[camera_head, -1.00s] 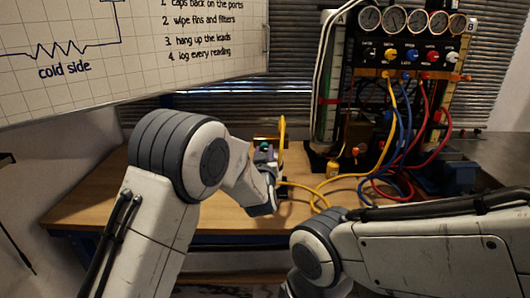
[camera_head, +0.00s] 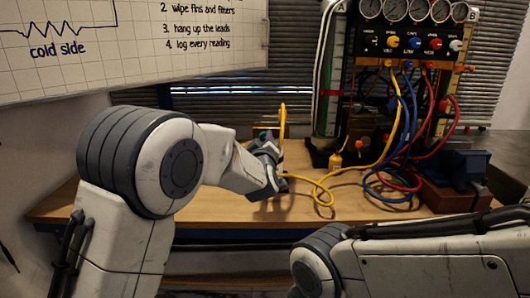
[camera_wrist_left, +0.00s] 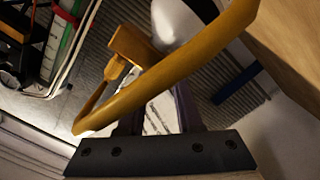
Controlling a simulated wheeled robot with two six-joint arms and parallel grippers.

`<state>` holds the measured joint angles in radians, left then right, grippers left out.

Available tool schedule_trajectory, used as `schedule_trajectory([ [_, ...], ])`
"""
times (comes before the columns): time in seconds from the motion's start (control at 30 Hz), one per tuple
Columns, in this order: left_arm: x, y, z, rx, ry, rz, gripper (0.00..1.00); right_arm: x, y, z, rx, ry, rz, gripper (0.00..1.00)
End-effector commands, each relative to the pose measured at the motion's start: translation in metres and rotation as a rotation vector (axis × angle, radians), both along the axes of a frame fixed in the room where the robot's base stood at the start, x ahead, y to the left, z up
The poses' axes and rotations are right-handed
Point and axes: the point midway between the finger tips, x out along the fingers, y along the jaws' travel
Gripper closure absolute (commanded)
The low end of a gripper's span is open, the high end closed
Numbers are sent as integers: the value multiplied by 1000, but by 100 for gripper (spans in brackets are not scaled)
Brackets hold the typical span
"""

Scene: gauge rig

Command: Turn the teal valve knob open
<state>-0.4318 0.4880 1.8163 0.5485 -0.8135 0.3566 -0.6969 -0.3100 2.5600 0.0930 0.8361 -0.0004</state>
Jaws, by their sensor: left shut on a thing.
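My left gripper (camera_head: 270,148) is above the left part of the bench. It appears shut on a yellow hose (camera_head: 283,120), which loops up above the jaws and trails down to the bench. In the left wrist view the hose (camera_wrist_left: 170,80) crosses close in front of the fingers (camera_wrist_left: 160,115), with a yellow fitting (camera_wrist_left: 130,45) beyond it. The exact grip point is hidden. A small green spot (camera_head: 264,134) shows beside the gripper; I cannot tell what it is. I make out no clear teal valve knob. My right gripper is out of view; only its arm shows.
The gauge rig (camera_head: 412,42) stands at the back right with gauges and yellow, blue, red and white knobs. Yellow, blue and red hoses (camera_head: 408,130) hang from it onto the wooden bench (camera_head: 220,205). A yellow fitting (camera_head: 335,160) stands before it.

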Motion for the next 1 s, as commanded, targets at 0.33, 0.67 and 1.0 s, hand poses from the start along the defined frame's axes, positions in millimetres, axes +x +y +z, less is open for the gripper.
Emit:
schedule_trajectory([
  [0.33,0,0,-6,-334,13,0,100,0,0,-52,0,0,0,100],
  [0.67,0,0,-5,-639,27,0,100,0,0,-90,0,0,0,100],
  [1.0,0,0,-3,-876,39,1,100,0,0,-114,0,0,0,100],
])
